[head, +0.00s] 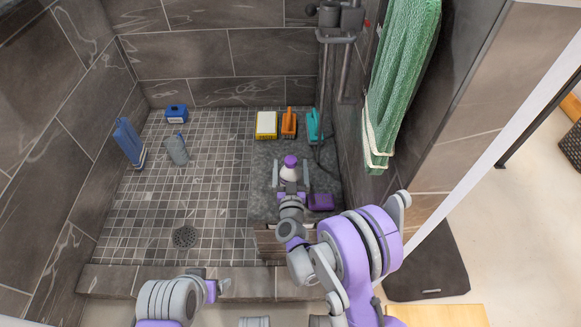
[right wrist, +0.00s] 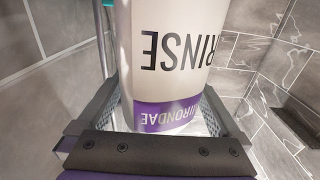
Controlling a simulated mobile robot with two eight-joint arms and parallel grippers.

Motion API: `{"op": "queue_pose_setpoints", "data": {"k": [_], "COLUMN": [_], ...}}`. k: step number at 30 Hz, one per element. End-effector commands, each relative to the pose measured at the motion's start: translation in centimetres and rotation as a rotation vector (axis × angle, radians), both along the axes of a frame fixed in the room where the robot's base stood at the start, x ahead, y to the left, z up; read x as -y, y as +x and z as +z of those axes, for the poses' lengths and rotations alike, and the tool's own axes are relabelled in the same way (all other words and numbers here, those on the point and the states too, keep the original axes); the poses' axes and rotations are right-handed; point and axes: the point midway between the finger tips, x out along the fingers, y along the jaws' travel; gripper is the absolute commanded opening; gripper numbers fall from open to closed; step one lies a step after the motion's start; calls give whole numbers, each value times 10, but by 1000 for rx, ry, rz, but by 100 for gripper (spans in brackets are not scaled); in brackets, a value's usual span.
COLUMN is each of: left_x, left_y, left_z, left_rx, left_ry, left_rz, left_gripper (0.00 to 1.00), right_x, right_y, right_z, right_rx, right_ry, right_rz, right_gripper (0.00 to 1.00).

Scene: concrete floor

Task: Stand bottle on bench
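A white bottle with a purple cap (head: 290,161) is over the grey stone bench (head: 262,178) in the head view. My right gripper (head: 291,174) has a finger on each side of it, with narrow gaps showing. In the right wrist view the bottle (right wrist: 175,50) stands between the spread fingers, with upside-down "RINSE" lettering and a purple band. Its far end is cut off there, and I cannot tell whether it touches the bench. My left gripper (head: 224,288) is low in the head view, away from the bench, too small to read.
A yellow box (head: 266,125), an orange brush (head: 288,124) and a teal brush (head: 314,126) line the bench's back. A purple item (head: 321,202) lies right of my right gripper. Blue and grey containers (head: 177,150) stand on the tiled floor. A green towel (head: 402,80) hangs at right.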

Motion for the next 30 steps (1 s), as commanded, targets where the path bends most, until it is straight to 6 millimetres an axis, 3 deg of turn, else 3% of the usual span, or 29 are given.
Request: {"op": "queue_pose_setpoints", "data": {"k": [4,7,17,21,30], "left_x": [0,0,0,0,0], "left_y": [-1,-1,-1,3,6], "left_z": [5,5,8,-18,-33], "left_rx": [1,1,2,-3,-3], "left_ry": [0,0,0,0,0], "left_rz": [0,0,0,0,0], "left_gripper": [79,79,79,79,79], "right_x": [0,-1,-1,-1,0], "right_y": [0,-13,-91,-103,-119], "right_z": [5,4,4,-4,2], "right_rx": [1,0,0,-3,0], "right_ry": [0,2,2,1,0], "right_rz": [0,2,2,2,1], "right_gripper": [100,100,100,100,100]}}
